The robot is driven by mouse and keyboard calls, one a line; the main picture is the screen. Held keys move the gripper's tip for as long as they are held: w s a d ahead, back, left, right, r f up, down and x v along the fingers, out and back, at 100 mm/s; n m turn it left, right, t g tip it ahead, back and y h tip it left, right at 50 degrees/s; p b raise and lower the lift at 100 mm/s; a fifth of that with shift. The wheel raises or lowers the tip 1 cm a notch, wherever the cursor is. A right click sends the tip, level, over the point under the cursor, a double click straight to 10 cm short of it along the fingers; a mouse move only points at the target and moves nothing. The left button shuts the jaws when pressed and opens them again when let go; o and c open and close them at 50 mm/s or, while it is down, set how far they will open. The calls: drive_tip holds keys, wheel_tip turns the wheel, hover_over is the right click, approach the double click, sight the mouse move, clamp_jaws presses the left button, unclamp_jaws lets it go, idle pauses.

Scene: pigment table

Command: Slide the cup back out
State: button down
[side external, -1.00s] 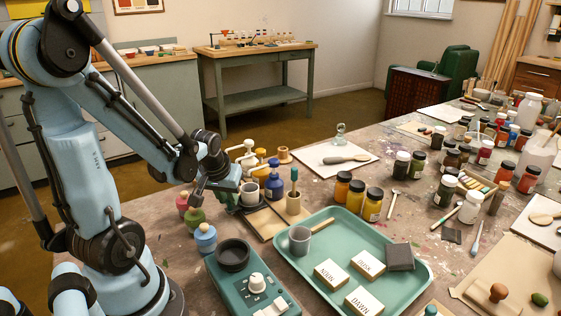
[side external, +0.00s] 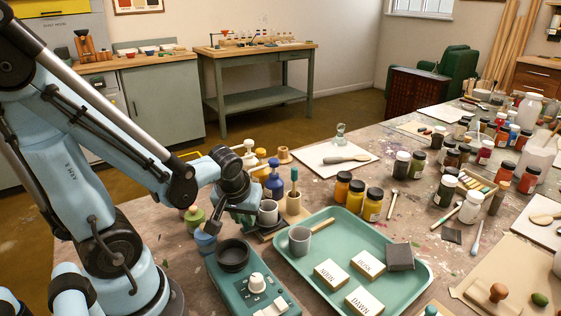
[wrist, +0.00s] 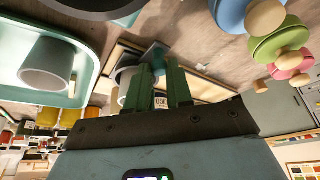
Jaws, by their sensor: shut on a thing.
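The exact contact is hard to see. A second grey cup (side external: 299,240) stands in the teal tray (side external: 345,222), and it also shows in the wrist view (wrist: 47,65).
Pump bottles with a blue one (side external: 274,182) stand just behind the held cup. A wooden pot with a brush (side external: 294,203) is close on its right. The teal device with a black bowl (side external: 233,256) is in front. Round-knobbed blue (side external: 205,240) and green (side external: 195,218) pots stand left.

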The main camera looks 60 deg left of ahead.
drive_tip(key=shift+d, duration=0.25)
drive_tip(key=c, duration=1)
unclamp_jaws()
drive_tip(key=shift+v, duration=6)
drive_tip(key=shift+a, duration=0.15)
drive_tip(key=w+d+m+t+h, duration=0.1)
drive_tip(key=w+d+m, duration=0.1)
drive_tip(key=m, duration=0.1)
drive_tip(key=w+d+m+t+h, duration=0.1)
drive_tip(key=w+d+m, duration=0.1)
drive_tip(key=m, duration=0.1)
drive_tip(key=w+d+f+m+t+h, duration=0.1)
drive_tip(key=w+d+m+t, duration=0.1)
drive_tip(key=m, duration=0.1)
drive_tip(key=shift+w+d, duration=0.1)
drive_tip(key=shift+w, duration=0.1)
